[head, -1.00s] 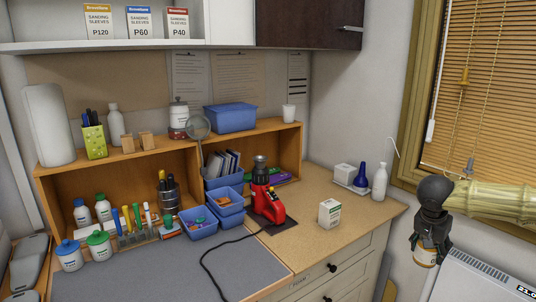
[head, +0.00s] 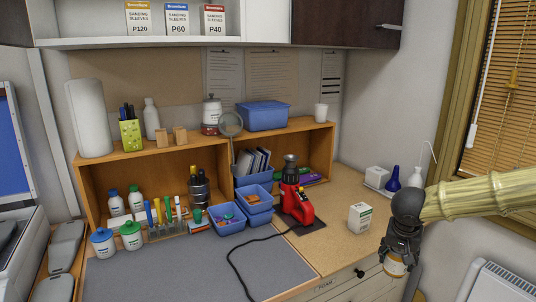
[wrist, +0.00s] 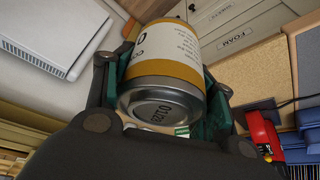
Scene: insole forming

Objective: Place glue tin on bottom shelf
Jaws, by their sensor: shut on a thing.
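The glue tin shows in the wrist view (wrist: 165,75) with a white label, yellow-orange bands and a bare metal end towards the camera. My gripper (head: 398,250) is shut on it, its fingers on either side. In the head view the tin (head: 396,267) hangs below my gripper, at the right front of the worktop near the drawer fronts. A wooden shelf unit (head: 150,178) stands on the worktop, with open compartments below its top board. A white wall shelf (head: 90,43) with sanding sleeve boxes is above it.
A white and green carton (head: 360,217) stands on the worktop left of my gripper. A red tool (head: 298,202) with a black cord and blue bins (head: 228,219) are further left. A white tray with bottles (head: 380,184) is behind. A white radiator (head: 492,285) is at right.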

